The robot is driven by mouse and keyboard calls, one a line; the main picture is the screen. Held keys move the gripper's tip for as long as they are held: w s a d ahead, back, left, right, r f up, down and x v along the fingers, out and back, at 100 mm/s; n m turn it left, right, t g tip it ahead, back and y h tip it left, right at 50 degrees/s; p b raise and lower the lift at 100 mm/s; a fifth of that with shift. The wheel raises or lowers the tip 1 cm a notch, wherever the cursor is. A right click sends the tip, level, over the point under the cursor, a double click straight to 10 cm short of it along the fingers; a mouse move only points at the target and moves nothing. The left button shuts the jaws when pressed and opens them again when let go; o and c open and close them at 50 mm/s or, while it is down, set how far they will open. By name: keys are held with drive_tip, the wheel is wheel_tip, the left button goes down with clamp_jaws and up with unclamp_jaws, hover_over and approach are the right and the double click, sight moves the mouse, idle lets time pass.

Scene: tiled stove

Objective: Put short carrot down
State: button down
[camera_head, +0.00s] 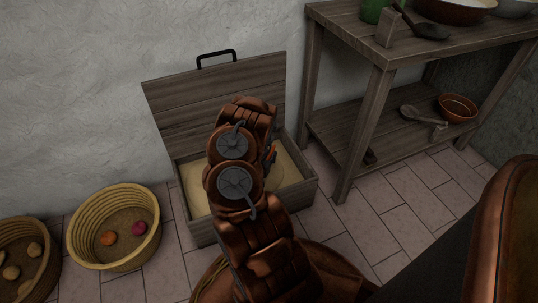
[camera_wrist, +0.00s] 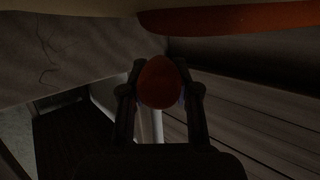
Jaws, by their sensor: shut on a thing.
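In the wrist view, my gripper (camera_wrist: 160,84) is shut on a rounded red-orange piece, seen end-on, which I take to be the short carrot (camera_wrist: 160,80). Its full length does not show. In the head view, my arm hides most of the gripper and the carrot; only a small orange bit (camera_head: 273,151) shows at the arm's right side, over an open wooden box (camera_head: 203,232). The box has pale sand (camera_head: 290,172) in it. I cannot tell whether the held piece touches the sand.
The box's lid (camera_head: 180,100) stands open against the wall. An orange strip (camera_wrist: 240,18) crosses the top of the wrist view. Left are a basket (camera_head: 85,243) with an orange and a magenta vegetable, and another basket (camera_head: 50,262). A wooden table (camera_head: 375,55) stands right.

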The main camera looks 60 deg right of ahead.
drive_tip(key=shift+f, duration=0.15)
drive_tip(key=c, duration=0.8)
unclamp_jaws()
drive_tip(key=shift+c, duration=0.2)
